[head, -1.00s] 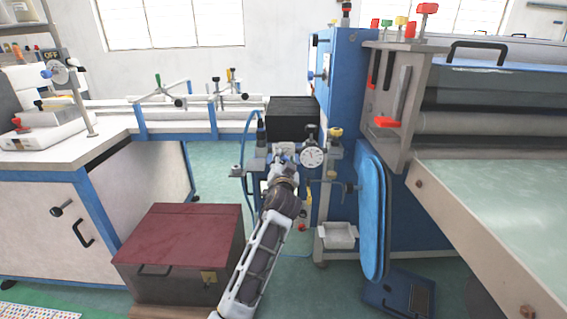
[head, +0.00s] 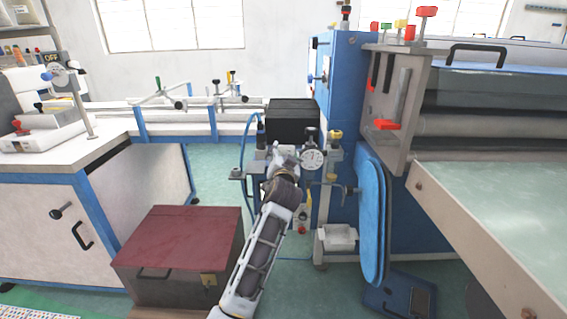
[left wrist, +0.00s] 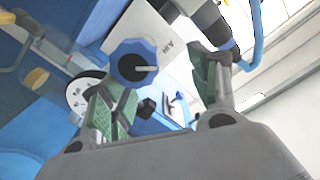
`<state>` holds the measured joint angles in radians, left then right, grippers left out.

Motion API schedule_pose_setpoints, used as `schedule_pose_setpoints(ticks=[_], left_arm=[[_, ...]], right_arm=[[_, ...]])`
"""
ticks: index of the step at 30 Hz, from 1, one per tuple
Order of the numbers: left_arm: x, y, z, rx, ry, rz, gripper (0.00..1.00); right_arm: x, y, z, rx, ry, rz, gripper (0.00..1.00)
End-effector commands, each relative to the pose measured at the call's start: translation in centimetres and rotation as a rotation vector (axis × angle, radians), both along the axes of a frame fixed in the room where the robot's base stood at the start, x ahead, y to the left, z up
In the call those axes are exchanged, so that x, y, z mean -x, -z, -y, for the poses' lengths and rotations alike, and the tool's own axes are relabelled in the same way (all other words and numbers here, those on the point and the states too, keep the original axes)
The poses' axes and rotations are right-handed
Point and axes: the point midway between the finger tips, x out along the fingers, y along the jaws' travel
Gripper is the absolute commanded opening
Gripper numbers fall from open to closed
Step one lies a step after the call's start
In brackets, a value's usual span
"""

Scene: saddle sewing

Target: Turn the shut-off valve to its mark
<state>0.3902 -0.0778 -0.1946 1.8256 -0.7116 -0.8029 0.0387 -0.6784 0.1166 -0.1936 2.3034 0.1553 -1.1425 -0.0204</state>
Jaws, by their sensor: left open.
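A round blue knob (left wrist: 137,60) with a pale line across its face shows in the left wrist view, in front of a white lettered plate (left wrist: 165,32). I take it for the shut-off valve; its mark cannot be made out. My left gripper (left wrist: 168,70) is open, with its green-padded fingers reaching towards the knob. The knob appears near the left finger, and I cannot tell whether they touch. In the head view the left gripper (head: 284,157) is small at the valve assembly, left of the dial gauge (head: 312,159), and the arm hides the knob. My right gripper is out of view.
A black box (head: 292,122) stands just behind the gripper. A blue padded board (head: 371,220) and the blue machine (head: 340,95) are close on the right. A dark red chest (head: 185,240) stands on the floor at left. A blue hose (head: 243,145) hangs beside the assembly.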

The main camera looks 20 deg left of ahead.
Motion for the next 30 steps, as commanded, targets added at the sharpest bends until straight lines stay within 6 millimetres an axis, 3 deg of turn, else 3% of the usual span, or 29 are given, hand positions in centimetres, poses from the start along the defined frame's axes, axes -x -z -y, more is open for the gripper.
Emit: schedule_pose_setpoints(ticks=[1, 3, 12, 30], left_arm=[[0.1, -1.5, -0.1, 0.0, 0.0, 0.014, 0.58], [0.1, -2.7, -0.1, 0.0, -0.001, 0.016, 0.58], [0.1, -6.0, -0.1, 0.0, -0.001, 0.011, 0.58], [0.1, -6.7, -0.1, 0.003, -0.001, 0.007, 0.58]], right_arm=[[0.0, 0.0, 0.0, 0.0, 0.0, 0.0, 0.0], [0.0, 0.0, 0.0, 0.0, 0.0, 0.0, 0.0], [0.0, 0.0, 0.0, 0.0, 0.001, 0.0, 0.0], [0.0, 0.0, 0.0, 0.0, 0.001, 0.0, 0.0]])
